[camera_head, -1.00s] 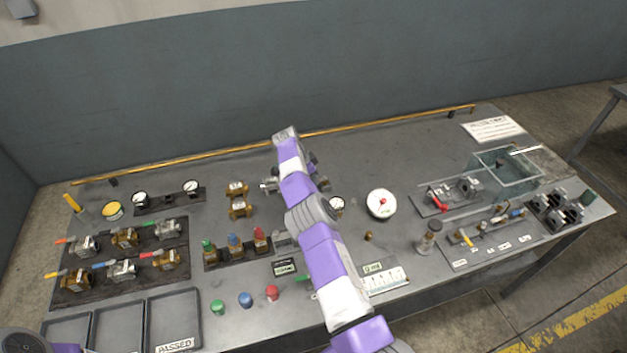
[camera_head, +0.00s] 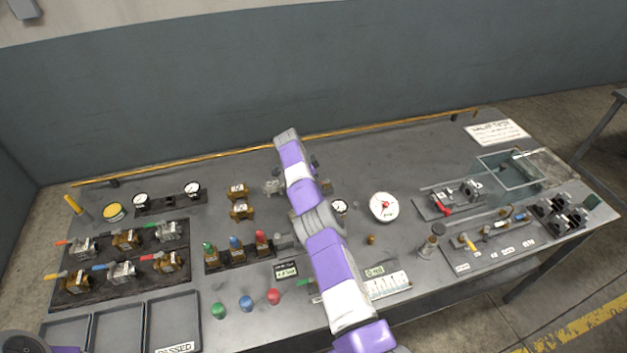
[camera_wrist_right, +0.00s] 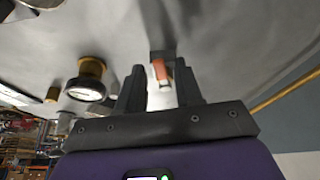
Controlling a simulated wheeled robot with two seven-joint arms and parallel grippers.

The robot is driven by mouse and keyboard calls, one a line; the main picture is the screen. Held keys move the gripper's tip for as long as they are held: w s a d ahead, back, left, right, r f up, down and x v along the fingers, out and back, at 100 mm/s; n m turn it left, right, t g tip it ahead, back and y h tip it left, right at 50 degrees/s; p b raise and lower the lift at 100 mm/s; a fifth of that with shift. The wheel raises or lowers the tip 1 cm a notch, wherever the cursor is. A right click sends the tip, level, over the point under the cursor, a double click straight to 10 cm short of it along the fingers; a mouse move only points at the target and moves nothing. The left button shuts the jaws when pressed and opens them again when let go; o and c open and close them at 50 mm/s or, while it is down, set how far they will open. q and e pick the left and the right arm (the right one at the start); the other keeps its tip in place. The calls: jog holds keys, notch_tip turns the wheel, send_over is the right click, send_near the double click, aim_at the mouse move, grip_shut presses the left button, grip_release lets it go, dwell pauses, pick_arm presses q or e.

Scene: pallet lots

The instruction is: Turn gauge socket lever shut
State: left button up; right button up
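My right gripper (camera_wrist_right: 161,85) points at the bench in the wrist view, with one dark finger on each side of a silver fitting with an orange lever (camera_wrist_right: 160,69). The fingers look apart, with the lever between them; contact is not clear. In the head view my right arm crosses the bench and hides the lever and most of the gripper. Part of a silver fitting (camera_head: 271,187) shows left of the arm. A small gauge (camera_head: 340,207) lies just right of it; a brass-bodied gauge (camera_wrist_right: 87,82) shows left of the fingers in the wrist view. My left gripper is out of view.
A larger white gauge (camera_head: 384,206) lies right of my arm. Brass fittings (camera_head: 239,201) and a rack of coloured-top valves (camera_head: 238,253) are to the left. A clear-walled box (camera_head: 503,176) stands at right. The bench's back strip is clear up to the yellow rail (camera_head: 215,154).

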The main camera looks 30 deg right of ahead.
jog(key=shift+d+r, duration=0.1)
jog(key=shift+d, duration=0.05)
jog(key=shift+r, duration=0.25)
jog(key=p+v, duration=0.2)
jog(key=v, duration=0.5)
jog(key=shift+s+f, duration=0.1)
